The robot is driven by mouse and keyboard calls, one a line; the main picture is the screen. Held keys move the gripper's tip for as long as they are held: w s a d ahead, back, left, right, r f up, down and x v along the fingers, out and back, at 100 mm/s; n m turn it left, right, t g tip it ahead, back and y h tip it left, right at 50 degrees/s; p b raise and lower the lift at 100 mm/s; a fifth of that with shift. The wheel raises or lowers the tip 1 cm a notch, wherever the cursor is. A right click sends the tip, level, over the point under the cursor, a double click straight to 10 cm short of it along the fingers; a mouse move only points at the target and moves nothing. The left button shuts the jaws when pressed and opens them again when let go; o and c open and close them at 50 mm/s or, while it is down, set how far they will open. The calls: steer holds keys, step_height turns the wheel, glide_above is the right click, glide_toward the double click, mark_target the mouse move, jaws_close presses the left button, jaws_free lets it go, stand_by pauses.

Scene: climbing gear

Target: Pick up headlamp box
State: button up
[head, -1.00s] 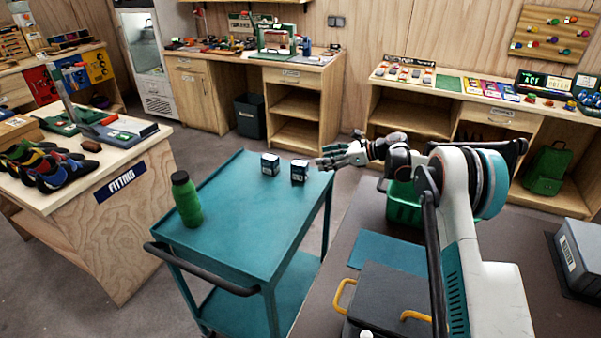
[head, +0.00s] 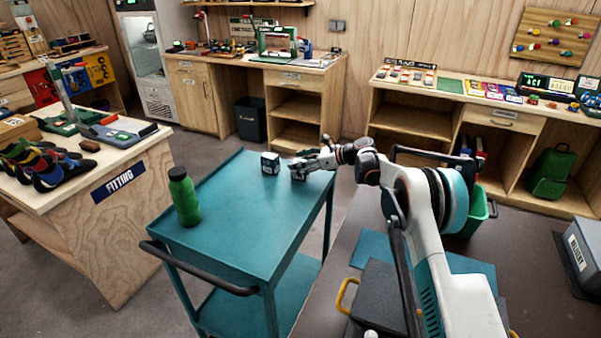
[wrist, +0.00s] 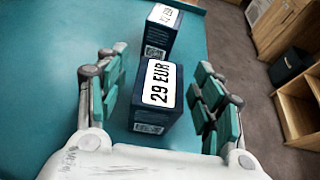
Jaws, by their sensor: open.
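Two small dark blue boxes with white labels stand on the teal cart top. The nearer box (wrist: 158,100), labelled "29 EUR", is between the open fingers of my gripper (wrist: 160,105) in the wrist view. I see a gap on each side of it, wider on the right. In the head view this box (head: 299,175) is partly hidden by my gripper (head: 305,164). The other box (head: 270,164) stands just to its left; in the wrist view it is farther ahead (wrist: 160,32), beyond the fingertips. I cannot read which box is the headlamp box.
The teal cart (head: 240,225) carries a green bottle (head: 184,197) at its left, apart from the boxes. The rest of its top is clear. A green crate (head: 478,212) and a dark case (head: 375,295) lie near my arm.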

steer(key=shift+c, duration=0.3)
steer(key=c, duration=1.2)
steer(key=shift+o, duration=0.2)
steer(key=shift+r, duration=0.1)
